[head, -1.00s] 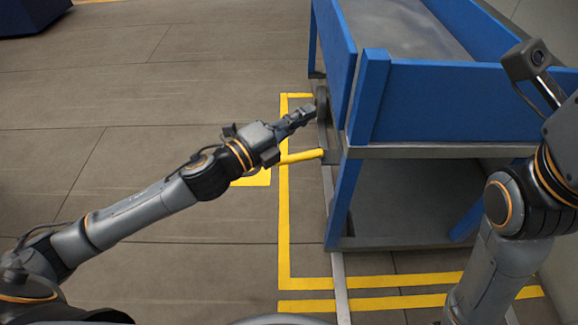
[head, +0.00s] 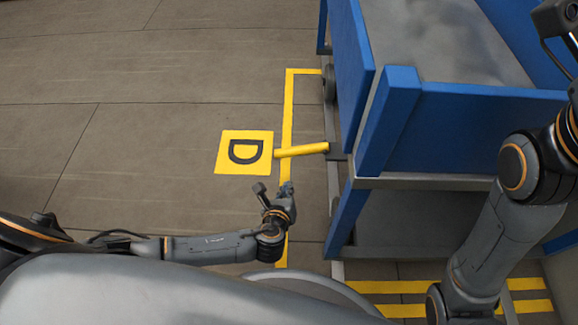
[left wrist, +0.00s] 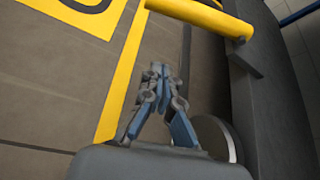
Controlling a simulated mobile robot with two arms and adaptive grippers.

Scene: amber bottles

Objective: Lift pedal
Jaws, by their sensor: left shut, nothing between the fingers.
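The pedal is a yellow bar (head: 302,150) sticking out to the left from the lower frame of the blue cart. Its yellow rod also shows at the top of the left wrist view (left wrist: 205,16), with its inner end at a dark bracket. My left gripper (head: 287,188) is on the near side of the pedal and apart from it in the picture. In the left wrist view its fingers (left wrist: 158,74) are together and empty, pointing towards the floor below the rod. My right arm is at the right edge; its gripper is out of view.
The blue cart (head: 390,120) with a grey bed stands on the right, above a grey lower shelf (head: 420,222). A yellow floor plate with a black D (head: 225,160) lies left of the pedal. Yellow floor lines (head: 289,100) run around the cart. The floor at left is clear.

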